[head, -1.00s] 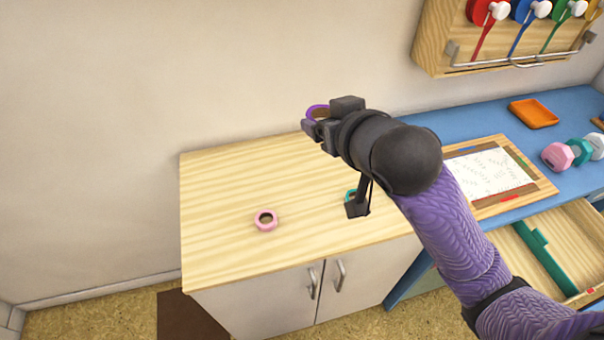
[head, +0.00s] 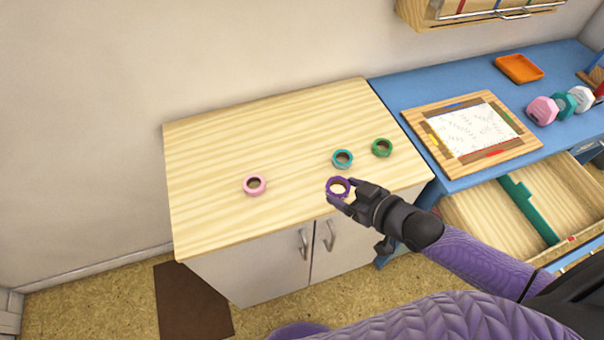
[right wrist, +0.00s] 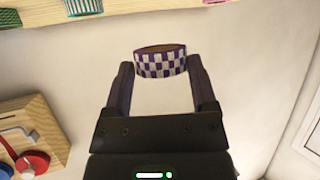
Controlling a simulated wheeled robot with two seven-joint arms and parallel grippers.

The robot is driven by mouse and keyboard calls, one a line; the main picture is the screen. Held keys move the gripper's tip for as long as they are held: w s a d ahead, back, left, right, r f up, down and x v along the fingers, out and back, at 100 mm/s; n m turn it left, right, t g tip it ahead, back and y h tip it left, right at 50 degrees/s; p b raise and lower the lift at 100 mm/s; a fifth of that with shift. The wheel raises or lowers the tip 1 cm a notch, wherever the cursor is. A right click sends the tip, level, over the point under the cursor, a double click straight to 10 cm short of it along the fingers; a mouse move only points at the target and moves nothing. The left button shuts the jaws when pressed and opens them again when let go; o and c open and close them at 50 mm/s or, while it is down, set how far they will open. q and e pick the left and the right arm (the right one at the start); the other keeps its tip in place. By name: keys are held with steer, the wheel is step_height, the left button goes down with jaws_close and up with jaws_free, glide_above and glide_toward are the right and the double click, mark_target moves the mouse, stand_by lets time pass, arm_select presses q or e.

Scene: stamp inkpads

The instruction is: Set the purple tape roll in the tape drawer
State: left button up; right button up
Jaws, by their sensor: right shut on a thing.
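The purple tape roll (head: 338,187) is held between the fingertips of my right gripper (head: 343,191), near the front edge of the wooden cabinet top. In the right wrist view the roll (right wrist: 160,64) has a purple and white checked side and sits between the two fingers, seemingly clear of any surface. An open wooden drawer (head: 478,217) with a teal divider (head: 528,208) is at the right, under the blue desk; the roll is left of it. My left gripper is not in view.
Pink (head: 254,186), teal (head: 342,159) and green (head: 382,147) tape rolls stand on the cabinet top (head: 215,160). The blue desk (head: 400,92) holds a framed paper board (head: 437,153), an orange tray (head: 519,68) and pink, teal and white hexagonal objects (head: 542,110).

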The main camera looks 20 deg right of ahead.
steer(key=b+x, duration=0.2)
steer(key=x, duration=0.2)
steer(key=b+x, duration=0.1)
steer(key=x, duration=0.3)
steer(key=b+x, duration=0.2)
steer(key=x, duration=0.3)
steer(key=shift+s+f+b, duration=0.1)
steer(key=shift+f+b, duration=0.25)
steer(key=shift+f, duration=0.05)
steer(key=shift+w+a+f, duration=0.1)
steer(key=shift+w, duration=0.15)
steer(key=shift+f, duration=0.1)
steer(key=o, duration=1.1)
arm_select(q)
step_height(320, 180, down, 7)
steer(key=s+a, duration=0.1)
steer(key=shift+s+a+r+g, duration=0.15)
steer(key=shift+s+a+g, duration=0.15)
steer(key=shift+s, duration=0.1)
